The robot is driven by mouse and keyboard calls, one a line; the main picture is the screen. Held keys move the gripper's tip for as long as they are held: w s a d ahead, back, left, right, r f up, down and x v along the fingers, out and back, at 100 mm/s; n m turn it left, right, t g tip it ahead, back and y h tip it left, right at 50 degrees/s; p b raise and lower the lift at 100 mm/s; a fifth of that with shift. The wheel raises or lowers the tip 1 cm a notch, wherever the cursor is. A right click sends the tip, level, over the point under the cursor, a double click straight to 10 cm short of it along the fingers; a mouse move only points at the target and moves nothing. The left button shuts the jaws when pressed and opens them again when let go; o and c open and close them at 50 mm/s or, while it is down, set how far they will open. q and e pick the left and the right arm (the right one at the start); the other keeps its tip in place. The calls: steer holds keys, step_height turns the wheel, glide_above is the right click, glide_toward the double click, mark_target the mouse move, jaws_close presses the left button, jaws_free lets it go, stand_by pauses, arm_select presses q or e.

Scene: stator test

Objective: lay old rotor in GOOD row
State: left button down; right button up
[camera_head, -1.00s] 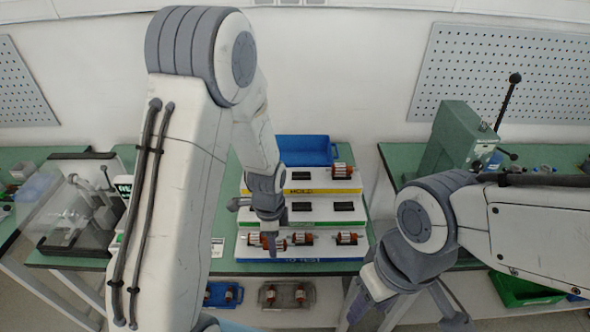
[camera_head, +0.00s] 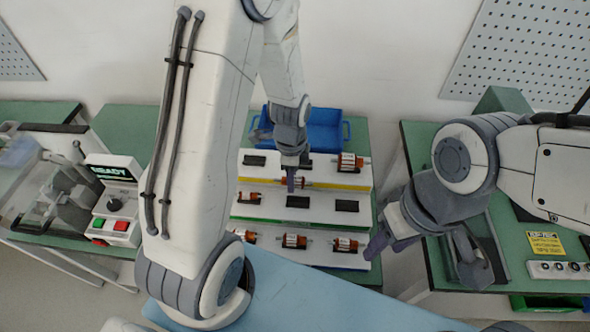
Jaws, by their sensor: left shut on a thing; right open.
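My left gripper (camera_head: 291,180) reaches down over the stepped rack and is shut on a copper-and-white rotor (camera_head: 286,182). The rotor is in front of the yellow-edged top step (camera_head: 330,184), above the middle step; I cannot tell whether it touches the rack. The green-edged middle step (camera_head: 320,219) has a rotor (camera_head: 248,198) at its left and two dark empty slots (camera_head: 347,205). The row labels are not readable, so I cannot tell which is GOOD. My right gripper (camera_head: 424,258) is open and empty, right of the rack.
The top step also has a rotor (camera_head: 350,162) at its right. Several rotors (camera_head: 294,241) lie on the bottom step. A blue bin (camera_head: 325,130) stands behind the rack. A tester with a READY screen (camera_head: 112,172) stands at the left.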

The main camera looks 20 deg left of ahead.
mark_target(291, 202)
arm_select(q)
steer(key=shift+a+f+b, duration=0.15)
steer(key=shift+f+b, duration=0.45)
steer(key=shift+f, duration=0.2)
step_height(291, 202, down, 4)
steer(key=b, duration=0.3)
steer(key=shift+b, duration=0.3)
steer(key=shift+f, duration=0.25)
steer(key=shift+r, duration=0.25)
steer(key=shift+f, duration=0.25)
steer(key=shift+f+b, duration=0.7)
steer(key=shift+f, duration=0.1)
steer(key=shift+f, duration=0.25)
steer(key=shift+c, duration=1.7)
jaws_free()
